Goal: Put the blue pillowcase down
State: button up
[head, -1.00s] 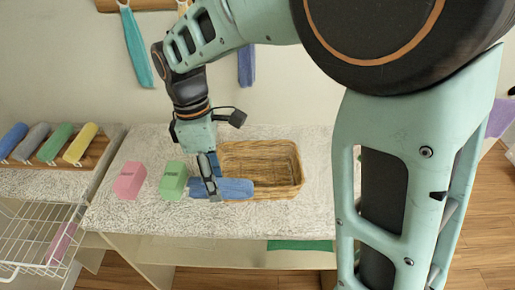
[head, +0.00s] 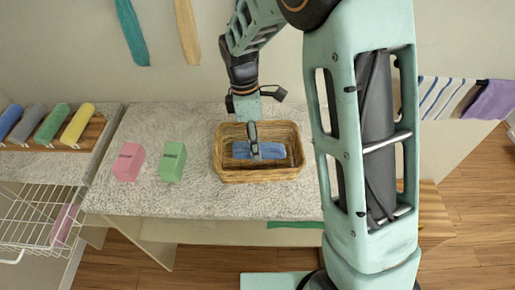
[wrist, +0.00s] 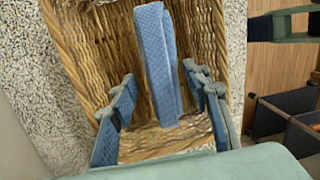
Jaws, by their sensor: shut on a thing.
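The blue pillowcase (head: 268,151) is a rolled, textured blue cloth lying lengthwise across the inside of the wicker basket (head: 262,178). My gripper (head: 254,154) reaches down over the basket and is shut on the pillowcase near its middle. In the wrist view the pillowcase (wrist: 160,60) runs up from between the two fingers, with the woven basket floor and walls (wrist: 85,50) around it. Whether the pillowcase touches the basket floor is hard to tell.
Several rolled towels, one yellow (head: 77,124), lie on a wooden tray at far left. A white wire rack (head: 35,215) is below them.

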jog(key=shift+w+d+f, duration=0.25)
jog(key=shift+f, duration=0.15)
jog(key=shift+w+d+f, duration=0.1)
jog(key=shift+f, duration=0.8)
jog(key=shift+w+d+f, duration=0.1)
jog(key=shift+f, duration=0.8)
jog(key=shift+f, duration=0.1)
jog(key=o, duration=1.2)
jog(key=r, duration=0.4)
jog(key=w+a+r, duration=0.1)
jog(key=r, duration=0.7)
jog(key=shift+w+a, duration=0.15)
jog(key=shift+w, duration=0.1)
